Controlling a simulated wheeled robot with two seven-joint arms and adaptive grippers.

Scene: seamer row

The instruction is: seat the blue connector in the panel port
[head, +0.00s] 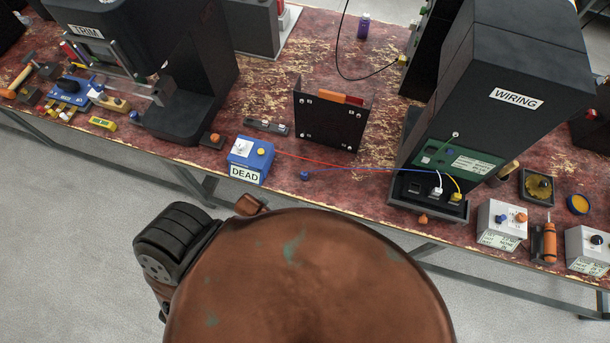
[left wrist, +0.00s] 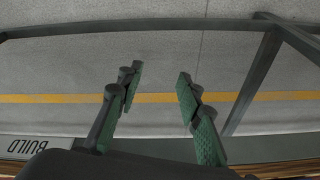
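The blue connector (head: 305,176) is a small blue piece lying near the front edge of the red worn table, left of the wiring station. A blue wire runs from beside it to the right, to the dark port block at the base of the wiring panel (head: 460,160). In that block, a white connector (head: 437,190) and a yellow connector (head: 457,197) sit side by side. A dark port (head: 415,187) to their left looks empty. My left gripper (left wrist: 160,76) is open and empty in the left wrist view, over grey floor. My right gripper is not in view.
A blue box labelled DEAD (head: 250,160) stands left of the connector, with a red wire leaving it. A dark upright plate (head: 332,120) stands behind. An orange-brown knob (head: 422,219) is at the front edge, below the port block. Grey-white boxes (head: 501,226) stand right.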

